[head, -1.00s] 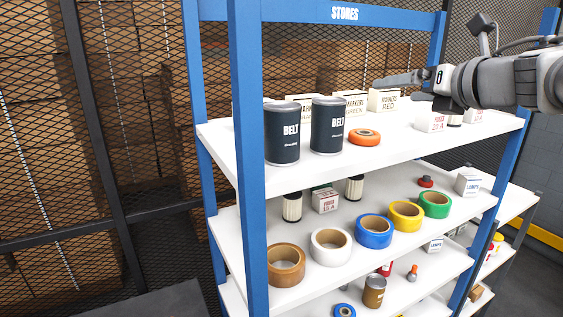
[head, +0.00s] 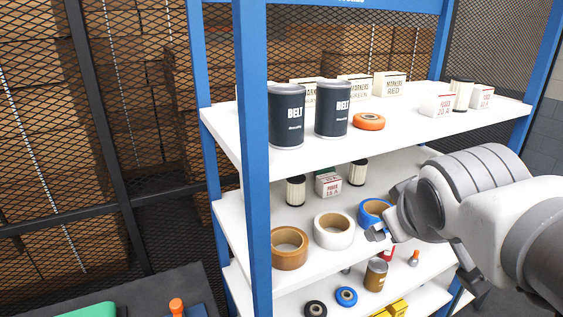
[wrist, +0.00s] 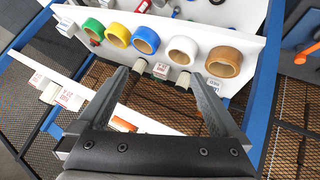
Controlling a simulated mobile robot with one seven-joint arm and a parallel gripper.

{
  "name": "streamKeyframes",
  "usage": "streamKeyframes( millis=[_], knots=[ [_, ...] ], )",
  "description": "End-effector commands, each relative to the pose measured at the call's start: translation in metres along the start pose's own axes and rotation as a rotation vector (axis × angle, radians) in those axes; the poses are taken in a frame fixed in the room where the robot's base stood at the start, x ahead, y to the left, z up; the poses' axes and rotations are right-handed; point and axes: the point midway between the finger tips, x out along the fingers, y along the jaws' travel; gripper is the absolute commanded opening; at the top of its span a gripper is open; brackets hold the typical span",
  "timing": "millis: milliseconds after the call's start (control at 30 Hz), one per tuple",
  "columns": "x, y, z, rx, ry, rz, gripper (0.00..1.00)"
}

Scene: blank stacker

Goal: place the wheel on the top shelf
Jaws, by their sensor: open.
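An orange wheel (head: 369,121) lies flat on the white top shelf (head: 420,124), right of two dark BELT cans. A blue wheel (head: 346,296) and a black wheel (head: 315,309) lie on a lower shelf. My gripper (head: 378,233) is in front of the middle shelf, by the blue tape roll, and my arm hides much of it. In the wrist view my gripper (wrist: 157,78) is open, with nothing between its fingers. Part of an orange thing (wrist: 122,125) shows there; I cannot tell if it is the orange wheel.
The BELT cans (head: 287,115) stand at the top shelf's left, with marker boxes (head: 390,84) behind and fuse boxes (head: 437,105) at the right. Tape rolls (head: 333,231) line the middle shelf's front. A blue post (head: 253,160) bounds the rack's left. Bare top shelf shows around the orange wheel.

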Motion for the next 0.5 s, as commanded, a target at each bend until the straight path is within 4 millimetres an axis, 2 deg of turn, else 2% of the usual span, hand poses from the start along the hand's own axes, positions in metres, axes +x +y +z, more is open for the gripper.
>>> streamKeyframes(
  millis=[33, 100, 200, 333, 500],
  knots=[
    [-0.003, -0.021, 0.017, 0.071, -0.049, -0.058, 1.00],
    [-0.006, -0.047, 0.037, 0.159, -0.117, -0.129, 1.00],
    [-0.013, -0.073, 0.057, 0.246, -0.193, -0.201, 1.00],
    [-0.018, -0.090, 0.070, 0.300, -0.245, -0.246, 1.00],
    [-0.018, -0.093, 0.072, 0.310, -0.254, -0.253, 1.00]
  ],
)
